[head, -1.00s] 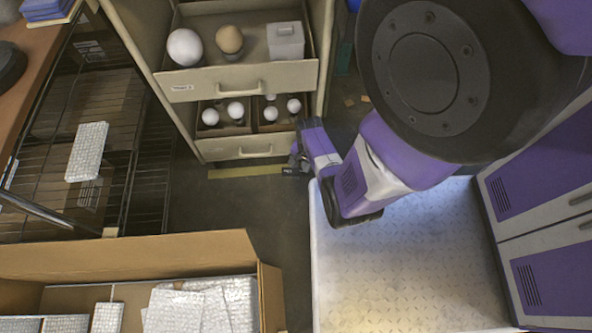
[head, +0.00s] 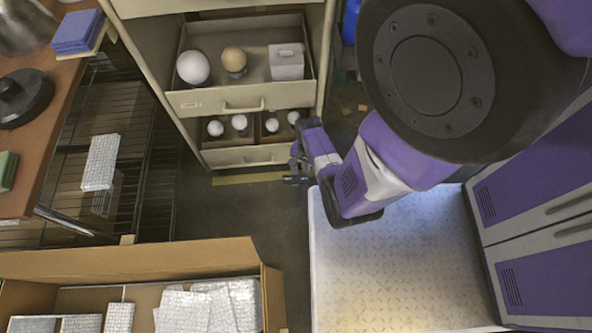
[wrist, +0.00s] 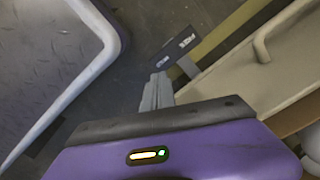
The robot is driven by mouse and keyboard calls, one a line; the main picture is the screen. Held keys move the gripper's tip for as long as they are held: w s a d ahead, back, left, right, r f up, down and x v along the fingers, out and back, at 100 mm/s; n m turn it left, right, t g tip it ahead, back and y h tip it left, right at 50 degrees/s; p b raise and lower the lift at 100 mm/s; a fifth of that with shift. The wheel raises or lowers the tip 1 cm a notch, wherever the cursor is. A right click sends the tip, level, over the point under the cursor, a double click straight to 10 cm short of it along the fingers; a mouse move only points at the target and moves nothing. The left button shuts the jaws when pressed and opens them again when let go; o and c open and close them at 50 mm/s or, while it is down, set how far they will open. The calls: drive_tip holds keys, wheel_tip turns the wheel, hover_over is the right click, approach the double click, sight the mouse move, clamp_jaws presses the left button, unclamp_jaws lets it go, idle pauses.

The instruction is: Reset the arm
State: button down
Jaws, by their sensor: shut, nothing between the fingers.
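My gripper (head: 297,169) hangs between the drawer cabinet and my metal deck, pointing toward the cabinet's lower drawer. In the wrist view my gripper (wrist: 160,82) has its fingers together, shut and empty, above the dark floor. It appears apart from the cabinet and holds nothing.
The cabinet has an upper drawer (head: 240,101) and a lower drawer (head: 245,157), both open with bulbs inside. A cardboard box (head: 130,262) with wrapped packs stands at lower left. A wooden table (head: 50,110) and wire rack (head: 110,80) are at left. Floor (head: 235,215) between is clear.

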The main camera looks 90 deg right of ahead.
drive_tip(key=shift+r, duration=0.45)
idle(0.3)
drive_tip(key=w+a+r+n+t+h, duration=0.1)
drive_tip(key=w+a+r+n+t, duration=0.25)
drive_tip(key=a+r+n, duration=0.65)
drive_tip(key=w+a+r+n+t, duration=0.2)
drive_tip(key=a+r+n+t, duration=0.25)
drive_tip(key=a+r, duration=0.6)
drive_tip(key=w+a+r+n+t+h, duration=0.1)
drive_tip(key=w+a+r+n+t, duration=0.4)
drive_tip(key=r, duration=0.9)
drive_tip(key=s+a+r+n+t+y+p, duration=0.1)
drive_tip(key=a+r+p, duration=0.2)
drive_tip(key=r+p, duration=0.8)
drive_tip(key=s+a+r+n+y+p, duration=0.1)
drive_tip(key=r+p, duration=1)
drive_tip(key=r, duration=1.2)
drive_tip(key=a+n, duration=0.1)
drive_tip(key=a, duration=0.1)
drive_tip(key=shift+a+t, duration=0.35)
drive_tip(key=shift+t, duration=0.05)
